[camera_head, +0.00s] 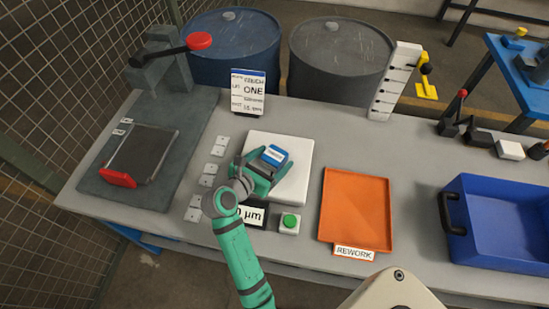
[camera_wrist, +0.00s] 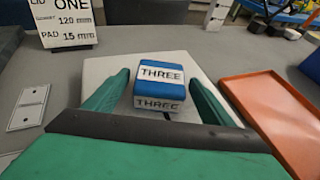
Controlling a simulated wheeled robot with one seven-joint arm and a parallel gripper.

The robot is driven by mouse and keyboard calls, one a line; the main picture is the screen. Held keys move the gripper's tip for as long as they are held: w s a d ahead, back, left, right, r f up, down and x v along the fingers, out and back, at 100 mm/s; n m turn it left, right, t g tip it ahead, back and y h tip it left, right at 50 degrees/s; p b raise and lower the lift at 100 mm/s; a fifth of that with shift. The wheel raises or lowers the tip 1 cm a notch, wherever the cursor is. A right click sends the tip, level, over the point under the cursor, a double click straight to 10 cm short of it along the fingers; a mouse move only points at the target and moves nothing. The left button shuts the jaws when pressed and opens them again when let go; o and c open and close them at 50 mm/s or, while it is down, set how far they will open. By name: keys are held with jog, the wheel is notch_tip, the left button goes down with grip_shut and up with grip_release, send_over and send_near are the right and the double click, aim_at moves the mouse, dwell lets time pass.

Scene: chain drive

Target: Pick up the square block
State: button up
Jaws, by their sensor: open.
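The square block is blue with white labels reading "THREE" (camera_wrist: 161,82). It rests on a white square plate (camera_head: 299,183) on the grey bench, and its blue top shows in the head view (camera_head: 275,155). My green gripper (camera_head: 266,171) is low over the plate at the block's near side. In the wrist view, the two green fingers (camera_wrist: 160,98) are spread to the left and right of the block, with gaps showing. Nothing is held. The block's far side is hidden.
An orange tray (camera_head: 356,208) marked "REWORK" and a blue bin (camera_head: 500,225) lie to the right. A green button box (camera_head: 289,222) and a display (camera_head: 252,215) sit at the plate's near edge. A sign (camera_head: 248,92) stands behind. A dark press (camera_head: 160,70) is at left.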

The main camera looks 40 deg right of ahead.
jog(key=shift+w+d+f, duration=0.15)
jog(key=shift+d+f, duration=0.15)
jog(key=shift+d, duration=0.25)
jog(key=shift+r, duration=0.1)
jog(key=c, duration=1.6)
